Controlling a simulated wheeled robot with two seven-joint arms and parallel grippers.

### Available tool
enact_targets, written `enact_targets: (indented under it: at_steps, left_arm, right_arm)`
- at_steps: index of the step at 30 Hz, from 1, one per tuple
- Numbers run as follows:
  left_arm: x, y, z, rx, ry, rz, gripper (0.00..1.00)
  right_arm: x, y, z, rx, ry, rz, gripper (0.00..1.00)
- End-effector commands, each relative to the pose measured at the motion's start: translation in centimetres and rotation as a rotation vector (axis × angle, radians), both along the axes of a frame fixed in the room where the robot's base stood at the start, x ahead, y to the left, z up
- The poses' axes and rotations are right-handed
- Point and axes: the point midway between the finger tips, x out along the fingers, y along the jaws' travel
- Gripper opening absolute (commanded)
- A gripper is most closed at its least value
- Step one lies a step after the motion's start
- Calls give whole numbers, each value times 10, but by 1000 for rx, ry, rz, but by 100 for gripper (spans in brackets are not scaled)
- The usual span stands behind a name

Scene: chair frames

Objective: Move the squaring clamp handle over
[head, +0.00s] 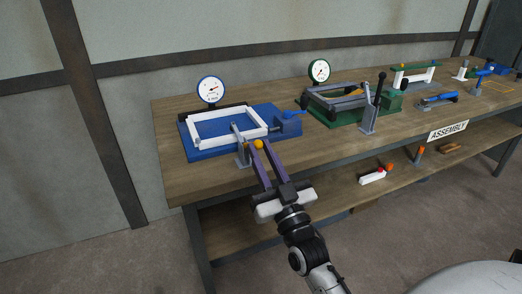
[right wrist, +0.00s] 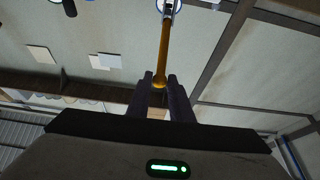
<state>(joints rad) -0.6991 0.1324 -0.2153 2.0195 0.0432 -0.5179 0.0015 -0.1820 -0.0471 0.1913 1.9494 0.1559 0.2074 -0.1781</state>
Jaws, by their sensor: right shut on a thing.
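The squaring clamp's handle (head: 258,145) has a yellow-orange knob and stands at the front edge of a blue fixture (head: 205,152). A grey clamp bracket (head: 242,157) is beside it. A white rectangular chair frame (head: 209,142) lies on the blue fixture. My right gripper (head: 256,148) reaches in from the front and its purple fingers are shut on the handle at the knob. In the right wrist view the orange handle (right wrist: 163,50) runs up from between the fingertips (right wrist: 159,82). My left gripper is not in view.
A blue-rimmed dial gauge (head: 210,90) stands behind the blue fixture. To its right, a green fixture (head: 340,118) holds a grey frame, with a black-knobbed lever (head: 376,100) in front. More tools stand farther right on the wooden bench (head: 185,181). Its front left corner is clear.

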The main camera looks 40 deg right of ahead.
Motion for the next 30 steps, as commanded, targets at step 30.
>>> enact_targets:
  at_steps: [30]
  left_arm:
    - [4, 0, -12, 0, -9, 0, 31]
  right_arm:
    - [-14, 4, -35, 2, 8, 1, 7]
